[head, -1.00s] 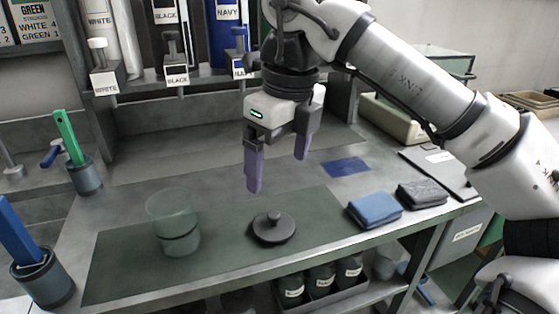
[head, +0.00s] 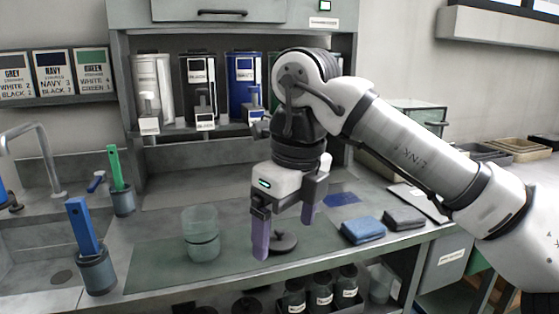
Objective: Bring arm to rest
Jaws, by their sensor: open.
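My gripper (head: 285,232) hangs from my arm over the workbench, pointing down, with its two purple fingers apart and nothing between them. In the picture it overlaps the right part of the dark green mat (head: 160,279). A dark round lid with a knob (head: 285,243) shows between and behind the fingers and is partly hidden by the left one. I cannot tell the exact height of the fingertips above the bench. A clear cup (head: 201,240) stands upright on the mat to the left of my gripper.
Labelled dispensers (head: 199,88) stand on the shelf behind. Holders with a blue-handled tool (head: 84,228) and a green-handled tool (head: 115,167) stand left. Dark jars (head: 321,292) sit below the bench.

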